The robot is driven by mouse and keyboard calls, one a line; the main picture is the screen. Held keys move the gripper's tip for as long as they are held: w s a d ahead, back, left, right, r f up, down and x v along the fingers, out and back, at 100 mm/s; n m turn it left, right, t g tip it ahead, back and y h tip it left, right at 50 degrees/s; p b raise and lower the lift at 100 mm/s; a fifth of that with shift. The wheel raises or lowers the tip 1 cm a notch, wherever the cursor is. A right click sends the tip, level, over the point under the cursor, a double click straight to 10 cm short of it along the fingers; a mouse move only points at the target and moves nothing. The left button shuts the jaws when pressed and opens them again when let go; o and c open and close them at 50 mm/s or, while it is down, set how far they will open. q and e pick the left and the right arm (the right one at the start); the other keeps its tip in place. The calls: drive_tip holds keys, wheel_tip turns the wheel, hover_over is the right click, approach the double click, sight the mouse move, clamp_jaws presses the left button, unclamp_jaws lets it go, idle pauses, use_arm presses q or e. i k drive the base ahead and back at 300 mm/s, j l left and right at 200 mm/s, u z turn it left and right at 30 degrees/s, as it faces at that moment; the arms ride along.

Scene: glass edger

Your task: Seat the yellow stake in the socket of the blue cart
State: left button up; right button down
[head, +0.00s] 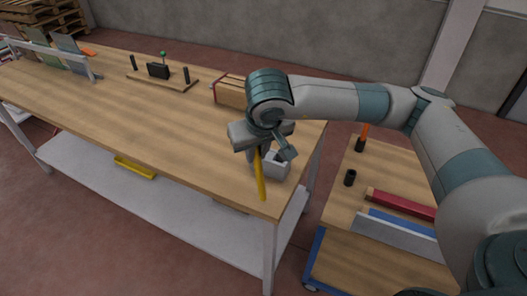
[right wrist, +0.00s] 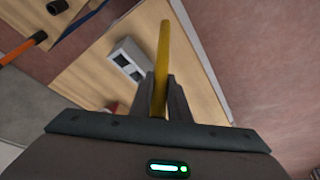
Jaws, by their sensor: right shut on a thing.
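The yellow stake (head: 261,180) is held by my right gripper (head: 258,150) near the front right corner of the workbench. In the right wrist view the stake (right wrist: 163,55) sticks out from between the fingers (right wrist: 161,97), which are shut on it. The blue cart (head: 342,222) stands to the right of the bench, with a wooden top and blue frame. An empty-looking black socket (head: 350,178) stands on its top, apart from the stake. It also shows at the upper left of the right wrist view (right wrist: 57,6). My left gripper is not in view.
An orange stake (head: 364,131) stands in another black socket on the cart. Red (head: 405,203) and grey (head: 395,233) bars lie there too. A grey block with two openings (right wrist: 128,62) sits on the workbench (head: 190,120) beside the held stake. A wooden box (head: 230,92) is behind.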

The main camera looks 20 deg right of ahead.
sight(348, 183)
drive_tip(key=i+l+z, duration=0.1)
drive_tip(key=z, duration=0.25)
drive_tip(key=i+z, duration=0.2)
drive_tip(key=z, duration=0.2)
drive_tip(key=i+z, duration=0.15)
drive_tip(key=z, duration=0.2)
